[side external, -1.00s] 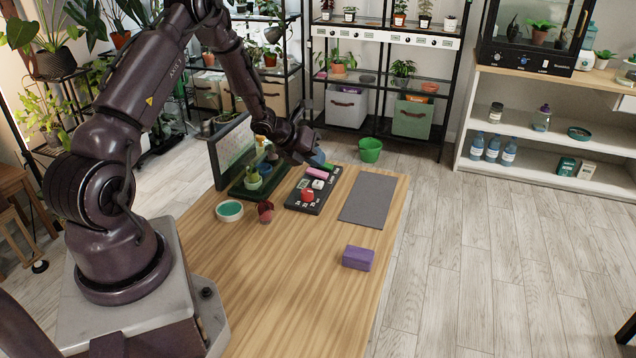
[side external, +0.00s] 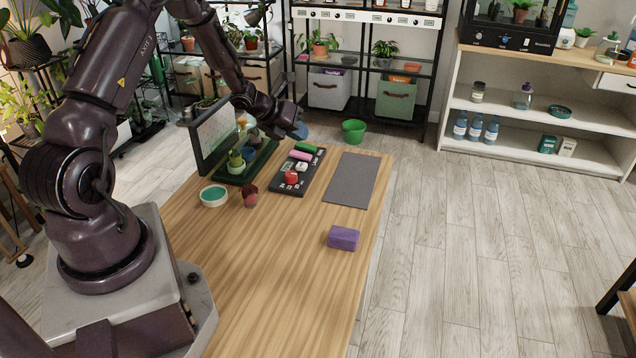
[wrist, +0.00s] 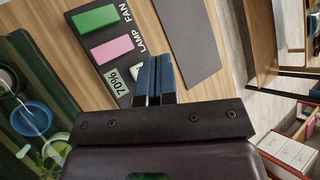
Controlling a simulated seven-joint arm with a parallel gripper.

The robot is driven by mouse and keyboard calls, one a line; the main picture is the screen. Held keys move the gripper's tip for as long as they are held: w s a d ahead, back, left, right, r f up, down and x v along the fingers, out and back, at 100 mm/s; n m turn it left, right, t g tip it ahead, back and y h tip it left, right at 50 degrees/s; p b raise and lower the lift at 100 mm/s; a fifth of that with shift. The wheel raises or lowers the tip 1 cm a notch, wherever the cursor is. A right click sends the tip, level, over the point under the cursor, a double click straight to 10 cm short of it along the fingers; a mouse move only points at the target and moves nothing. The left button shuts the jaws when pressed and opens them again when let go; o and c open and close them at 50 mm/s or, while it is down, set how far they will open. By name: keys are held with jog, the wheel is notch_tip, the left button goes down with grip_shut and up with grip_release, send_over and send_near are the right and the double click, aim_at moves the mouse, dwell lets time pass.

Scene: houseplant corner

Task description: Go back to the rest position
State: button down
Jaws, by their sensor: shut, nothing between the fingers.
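My gripper (side external: 299,130) is above the far end of the wooden table, over or just past the far end of the control board; I cannot tell its exact height. In the wrist view its blue fingers (wrist: 155,75) are shut together with nothing between them. The black control board (side external: 287,187) bears a green block, a pink block, a white piece and a red knob (side external: 291,177). The wrist view shows the green block (wrist: 96,19) by the word FAN, the pink block (wrist: 112,49) by LAMP, and a 70% label (wrist: 116,81).
A framed screen and green tray with small plants (side external: 236,172) stand left of the board. The table's near part is clear.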

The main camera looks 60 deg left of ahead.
jog(key=m, duration=0.1)
jog(key=s+d+m+h, duration=0.1)
jog(key=m, duration=0.1)
jog(key=d+f+m, duration=0.1)
jog(key=shift+s+d+m+g, duration=0.25)
jog(key=shift+m+g, duration=0.05)
jog(key=shift+m, duration=0.1)
jog(key=s+d+r+n+g, duration=0.1)
jog(key=s+d+r+n, duration=0.9)
jog(key=n, duration=0.6)
jog(key=s+d+r+n+g+y, duration=0.1)
jog(key=s+d+r+n+g, duration=0.1)
jog(key=s+d+r+n, duration=0.9)
jog(key=d+r+n, duration=0.3)
jog(key=r+n, duration=0.2)
jog(key=n, duration=0.1)
jog(key=shift+y, duration=0.3)
jog(key=shift+d, duration=0.1)
